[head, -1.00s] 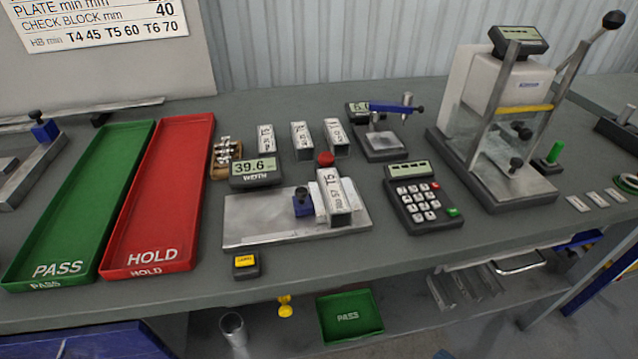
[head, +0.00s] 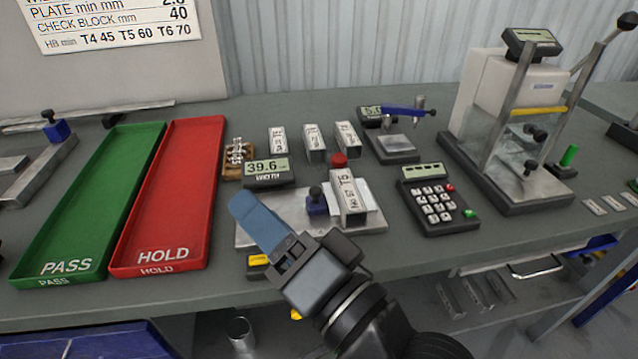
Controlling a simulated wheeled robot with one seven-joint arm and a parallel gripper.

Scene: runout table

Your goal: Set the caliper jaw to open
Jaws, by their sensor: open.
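The caliper is the width gauge on a flat metal plate (head: 248,236), with a display (head: 268,172) reading 39.6. Whether jaw and piece touch I cannot tell. A red knob (head: 339,160) is behind the piece. My gripper (head: 250,217) reaches in from the lower right, over the plate's front left part, left of the blue jaw and apart from it. It is open, with nothing seen in it. My arm hides part of the plate's front edge.
A red HOLD tray (head: 172,200) and a green PASS tray (head: 95,200) lie to the left. A keypad (head: 436,205) is to the right, beside a tall lever tester (head: 510,130). Several metal profiles stand behind. A yellow-black block (head: 257,262) is partly hidden under my gripper.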

